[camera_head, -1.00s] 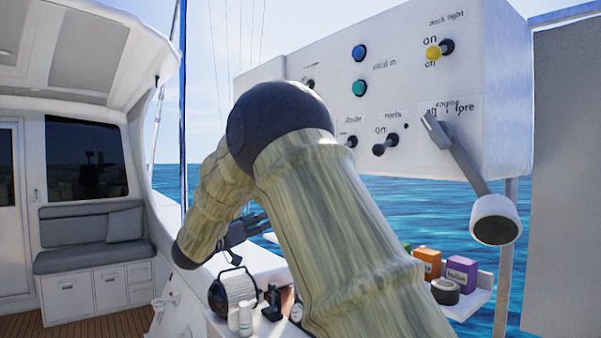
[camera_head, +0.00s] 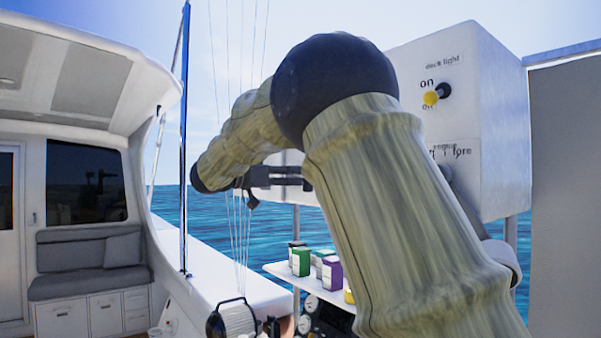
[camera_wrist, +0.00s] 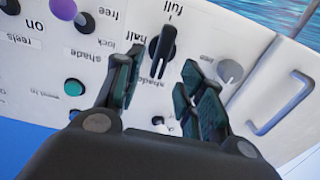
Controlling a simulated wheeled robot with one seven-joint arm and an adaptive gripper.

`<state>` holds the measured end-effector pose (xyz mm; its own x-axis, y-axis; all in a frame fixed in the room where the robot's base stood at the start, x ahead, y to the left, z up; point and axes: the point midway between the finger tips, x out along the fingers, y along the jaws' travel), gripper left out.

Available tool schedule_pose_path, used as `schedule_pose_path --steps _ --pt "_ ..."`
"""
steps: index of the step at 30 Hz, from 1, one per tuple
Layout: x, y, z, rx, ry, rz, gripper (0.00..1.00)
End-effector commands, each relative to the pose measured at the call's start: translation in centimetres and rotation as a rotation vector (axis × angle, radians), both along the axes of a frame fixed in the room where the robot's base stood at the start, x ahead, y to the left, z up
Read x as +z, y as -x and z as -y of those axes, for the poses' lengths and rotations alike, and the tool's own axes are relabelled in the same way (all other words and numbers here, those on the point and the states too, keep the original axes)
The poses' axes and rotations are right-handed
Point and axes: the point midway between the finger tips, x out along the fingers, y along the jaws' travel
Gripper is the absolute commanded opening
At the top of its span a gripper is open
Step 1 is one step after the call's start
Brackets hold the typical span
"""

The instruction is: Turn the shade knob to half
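The shade knob (camera_wrist: 163,48) is a black, elongated knob on the white panel in the wrist view. The word "full" (camera_wrist: 175,11) is printed by its upper end and "half" (camera_wrist: 134,38) to its left. A pale line shows on its lower part; I cannot tell surely which end is the pointer. My gripper (camera_wrist: 160,65) is open, its dark fingers on either side of the picture's lower middle, with the knob showing in the gap. Contact cannot be seen. In the head view my gripper (camera_head: 280,175) is partly behind my arm, which hides the knob.
A purple knob (camera_wrist: 63,9), a teal button (camera_wrist: 73,87) and a grey round knob (camera_wrist: 230,71) are on the panel near my fingers. Below the panel in the head view, a shelf (camera_head: 280,271) holds small boxes.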

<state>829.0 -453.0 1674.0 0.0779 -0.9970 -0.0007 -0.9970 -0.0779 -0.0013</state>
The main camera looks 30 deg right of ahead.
Motion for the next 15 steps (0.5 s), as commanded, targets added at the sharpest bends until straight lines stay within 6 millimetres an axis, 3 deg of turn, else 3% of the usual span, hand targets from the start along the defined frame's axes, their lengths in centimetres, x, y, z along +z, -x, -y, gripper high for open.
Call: schedule_pose_path --steps 6,15 --pt "0.1 -0.2 2.9 -0.001 -0.001 -0.002 0.39" --pt "-0.1 -0.3 4.4 0.0 0.0 -0.001 0.39"
